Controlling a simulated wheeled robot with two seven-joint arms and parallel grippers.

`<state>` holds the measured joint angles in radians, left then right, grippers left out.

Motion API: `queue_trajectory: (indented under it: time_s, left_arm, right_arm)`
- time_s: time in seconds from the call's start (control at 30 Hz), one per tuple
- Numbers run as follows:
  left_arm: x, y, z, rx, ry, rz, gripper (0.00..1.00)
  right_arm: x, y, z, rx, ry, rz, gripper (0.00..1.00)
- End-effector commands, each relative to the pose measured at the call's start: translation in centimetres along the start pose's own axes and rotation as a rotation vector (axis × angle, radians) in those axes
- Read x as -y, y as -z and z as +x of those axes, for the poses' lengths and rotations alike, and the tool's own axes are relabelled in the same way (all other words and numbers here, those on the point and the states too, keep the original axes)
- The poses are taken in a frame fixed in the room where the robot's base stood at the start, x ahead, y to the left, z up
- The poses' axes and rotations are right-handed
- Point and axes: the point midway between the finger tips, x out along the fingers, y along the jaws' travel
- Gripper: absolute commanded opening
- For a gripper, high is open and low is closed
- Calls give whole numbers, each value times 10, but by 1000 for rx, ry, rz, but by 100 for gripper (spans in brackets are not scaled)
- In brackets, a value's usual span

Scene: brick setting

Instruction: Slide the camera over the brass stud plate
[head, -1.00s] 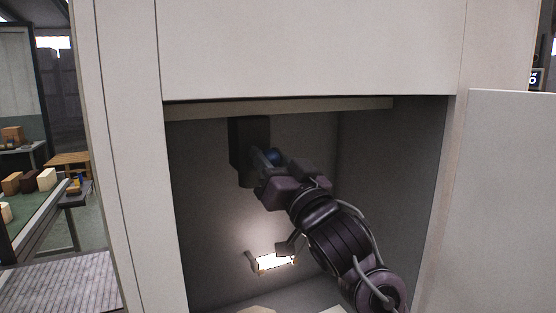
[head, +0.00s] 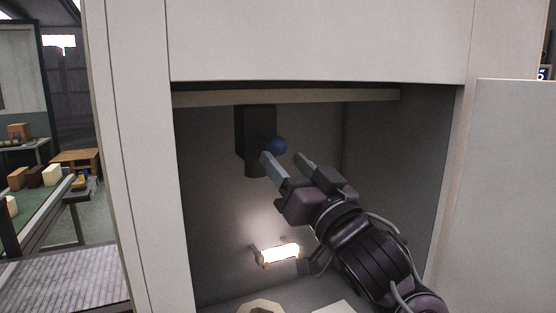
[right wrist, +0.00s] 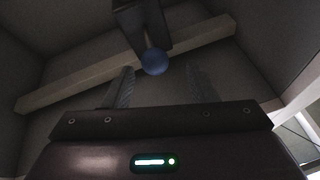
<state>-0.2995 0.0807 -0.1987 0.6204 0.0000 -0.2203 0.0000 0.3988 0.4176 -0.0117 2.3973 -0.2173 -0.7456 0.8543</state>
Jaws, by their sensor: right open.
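A dark block-shaped device (head: 254,128), which I take to be the camera, is at the back wall of a recess, under a pale rail. A blue ball-shaped knob (head: 279,146) sits at its right side; this knob also shows in the right wrist view (right wrist: 155,62). My right gripper (head: 283,160) is open, its fingertips just below and in front of the knob, with nothing held. In the right wrist view, the knob appears between and beyond the two fingers (right wrist: 158,80). I cannot make out a brass stud plate. My left gripper is out of view.
The pale rail (head: 340,97) spans the recess top; it also crosses the right wrist view (right wrist: 82,89). A lit lamp (head: 280,254) is low on the back wall. Side walls (head: 385,170) close in the recess. Pale items (head: 260,307) lie at the bottom edge.

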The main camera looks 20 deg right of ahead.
Motion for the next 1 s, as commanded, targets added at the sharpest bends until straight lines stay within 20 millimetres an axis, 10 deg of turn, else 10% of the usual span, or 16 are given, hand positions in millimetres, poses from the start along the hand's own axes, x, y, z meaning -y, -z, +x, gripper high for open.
queue_trajectory:
  time_s: [0.73,0.87,1.0]
  left_arm:
    - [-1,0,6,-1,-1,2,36]
    - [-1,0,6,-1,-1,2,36]
    - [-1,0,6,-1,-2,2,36]
  right_arm:
    - [-1,-4,-24,10,-6,-1,52]
    - [-13,-40,-28,104,-62,-14,52]
    - [-40,-124,-54,347,-181,-54,52]
